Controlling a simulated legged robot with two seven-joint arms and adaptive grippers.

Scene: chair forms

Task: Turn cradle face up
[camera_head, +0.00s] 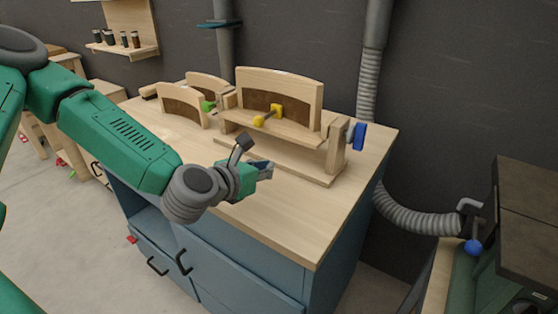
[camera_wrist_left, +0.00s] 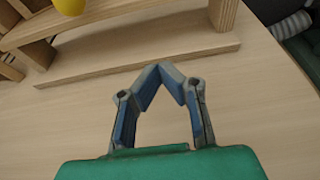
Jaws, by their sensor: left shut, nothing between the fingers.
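The cradle (camera_head: 292,93) is a curved wooden form with a brown inner panel, held upright between posts on a wooden stand (camera_head: 280,162) on the bench. A yellow knob clamp (camera_head: 267,115) sits on its front, and a blue handle (camera_head: 359,136) is on the right post. My left gripper (camera_head: 268,170) is in front of the stand, above the bench top, apart from the cradle. In the left wrist view, its fingertips (camera_wrist_left: 160,72) meet with nothing between them. The stand's base board (camera_wrist_left: 140,62) lies just beyond them, with the yellow knob (camera_wrist_left: 70,5) at the top edge. My right gripper is not in view.
A second, smaller form (camera_head: 184,106) with a green knob (camera_head: 208,106) stands left of the cradle. The bench top (camera_head: 300,215) is clear in front. Grey hoses (camera_head: 420,222) run at the right, beside a dark machine (camera_head: 525,215).

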